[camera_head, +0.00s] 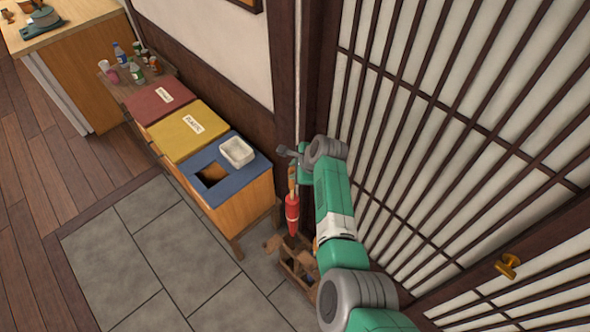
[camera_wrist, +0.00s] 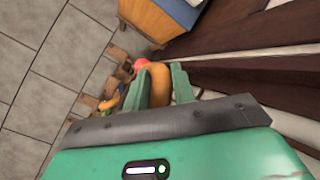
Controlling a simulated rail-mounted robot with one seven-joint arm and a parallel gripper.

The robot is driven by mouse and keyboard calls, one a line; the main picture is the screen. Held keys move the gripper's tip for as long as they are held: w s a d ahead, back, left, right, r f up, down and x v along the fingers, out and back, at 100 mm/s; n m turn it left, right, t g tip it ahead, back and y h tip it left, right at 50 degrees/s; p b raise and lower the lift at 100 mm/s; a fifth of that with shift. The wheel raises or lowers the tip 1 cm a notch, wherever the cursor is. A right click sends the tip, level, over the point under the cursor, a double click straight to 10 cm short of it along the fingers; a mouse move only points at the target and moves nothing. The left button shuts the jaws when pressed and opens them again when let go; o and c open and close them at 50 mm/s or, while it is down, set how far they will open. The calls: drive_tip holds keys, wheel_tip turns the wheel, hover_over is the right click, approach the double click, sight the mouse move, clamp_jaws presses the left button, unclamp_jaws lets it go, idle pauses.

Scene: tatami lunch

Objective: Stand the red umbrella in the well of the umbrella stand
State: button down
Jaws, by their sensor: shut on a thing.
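My gripper (camera_wrist: 160,86) is shut on the orange-brown handle (camera_wrist: 156,86) of the red umbrella. In the head view the red umbrella (camera_head: 292,214) hangs below my gripper (camera_head: 293,165), closed and close to upright, with its red part down. The wooden umbrella stand (camera_head: 300,262) is on the floor below it, partly hidden by my arm. The umbrella's lower end is close above the stand in the picture; I cannot tell whether it is over a well. In the wrist view the stand (camera_wrist: 90,102) shows left of the fingers, with yellow and blue things in it.
Bins with red (camera_head: 158,98), yellow (camera_head: 189,130) and blue (camera_head: 228,168) lids stand left of the stand. A white tub (camera_head: 237,152) sits on the blue lid. A lattice wall (camera_head: 470,110) is close on the right. Grey floor tiles (camera_head: 160,250) are clear.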

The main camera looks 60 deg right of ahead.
wheel_tip(320, 180, up, 20)
drive_tip(key=p, duration=1.6)
drive_tip(key=shift+f+p, duration=0.25)
drive_tip(key=shift+p, duration=0.1)
drive_tip(key=shift+w, duration=0.1)
